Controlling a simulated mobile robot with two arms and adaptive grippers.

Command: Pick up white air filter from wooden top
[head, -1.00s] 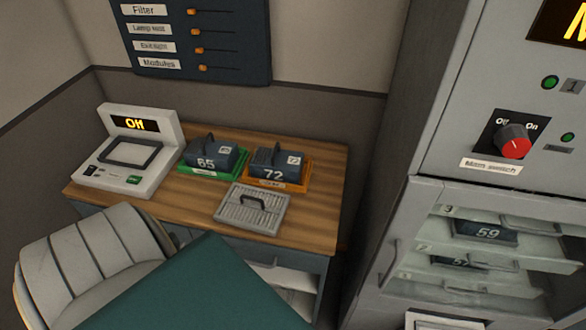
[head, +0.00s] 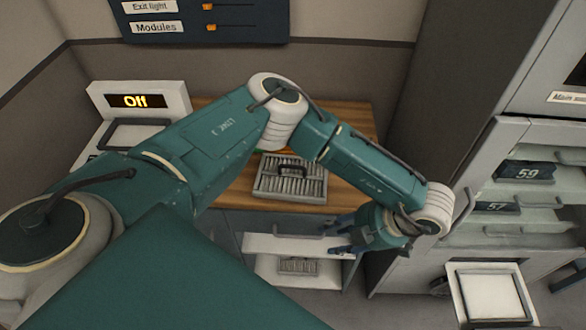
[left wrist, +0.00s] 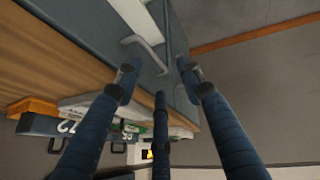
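The white air filter (head: 290,178), a ribbed pale panel with a dark handle on top, lies flat on the wooden top (head: 237,192) near its front edge. My right gripper is not in view.
A second ribbed filter (head: 297,267) lies on the white shelf below. A device reading "Off" (head: 135,101) stands at the left. My arm hides most of the numbered modules. A grey cabinet with glazed shelves (head: 520,210) stands close on the right.

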